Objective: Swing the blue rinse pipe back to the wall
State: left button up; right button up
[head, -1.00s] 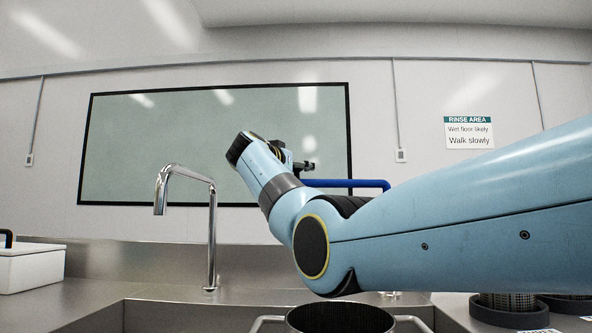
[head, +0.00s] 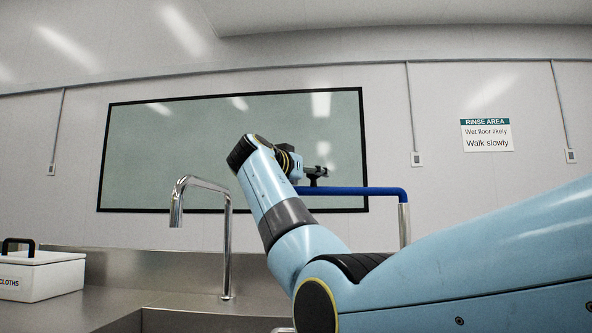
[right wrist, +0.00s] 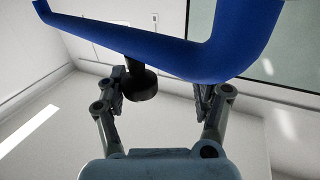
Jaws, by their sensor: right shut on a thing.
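The blue rinse pipe (head: 352,191) runs level in front of the back wall. Its right end bends down onto a shiny upright post (head: 404,224). My right gripper (head: 314,174) is at the pipe's left part, its arm crossing from the lower right. In the right wrist view, the blue pipe (right wrist: 185,55) crosses close above the fingers. A black knob (right wrist: 140,83) under the pipe lies between the fingers (right wrist: 165,95), nearer the left one. The exact contact is hard to see, but the gripper is shut on the pipe's knob. My left gripper is not in view.
A chrome tap (head: 228,240) rises from the steel counter left of my arm. A white box labelled cloths (head: 45,277) stands at the far left. A framed greenish panel (head: 170,150) and a rinse area sign (head: 487,135) are on the wall.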

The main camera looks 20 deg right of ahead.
jog(key=v, duration=0.3)
jog(key=shift+w+a+f, duration=0.1)
jog(key=shift+w+a, duration=0.05)
jog(key=shift+a, duration=0.25)
jog(key=v, duration=0.3)
jog(key=shift+s+a, duration=0.15)
jog(key=shift+s, duration=0.3)
jog(key=shift+r, duration=0.2)
notch_tip(320, 180, up, 10)
jog(key=shift+f, duration=0.15)
